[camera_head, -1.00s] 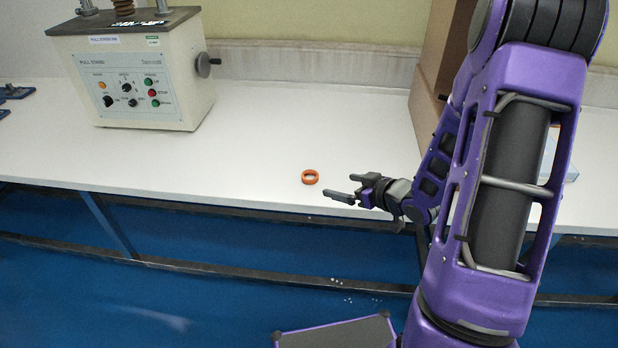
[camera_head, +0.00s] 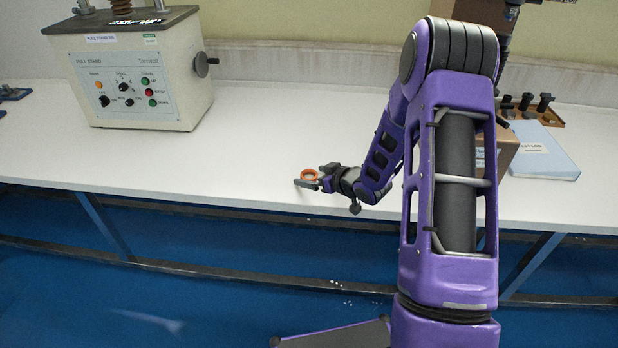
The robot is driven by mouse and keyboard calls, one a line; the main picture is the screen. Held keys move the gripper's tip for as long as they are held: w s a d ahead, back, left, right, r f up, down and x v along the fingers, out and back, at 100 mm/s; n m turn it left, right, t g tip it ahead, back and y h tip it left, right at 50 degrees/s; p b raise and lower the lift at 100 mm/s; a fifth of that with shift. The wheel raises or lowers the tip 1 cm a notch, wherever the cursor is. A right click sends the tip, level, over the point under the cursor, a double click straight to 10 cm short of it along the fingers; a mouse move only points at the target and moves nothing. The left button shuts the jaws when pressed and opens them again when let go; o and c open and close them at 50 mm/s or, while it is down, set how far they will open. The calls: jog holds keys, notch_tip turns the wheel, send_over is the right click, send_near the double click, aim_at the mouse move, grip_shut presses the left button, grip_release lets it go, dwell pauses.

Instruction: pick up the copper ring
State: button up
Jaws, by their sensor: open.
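The copper ring (camera_head: 310,174) is a small orange-brown band on the white bench top, left of my arm. My gripper (camera_head: 308,179) is at the ring, coming in from the right, with its fingers open. One dark finger lies along the ring's near side, and the other finger is by its right, far side. The ring seems to lie between or just beside the fingers; I cannot tell whether either touches it.
A pull stand tester (camera_head: 130,75) stands on the white bench (camera_head: 190,165) at the back left. A cardboard box (camera_head: 500,150) is behind my arm. A light blue folder (camera_head: 543,150) and a wooden tray (camera_head: 550,117) with dark parts lie at right. The bench left of the ring is clear.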

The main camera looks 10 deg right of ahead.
grip_shut()
dwell(0.5)
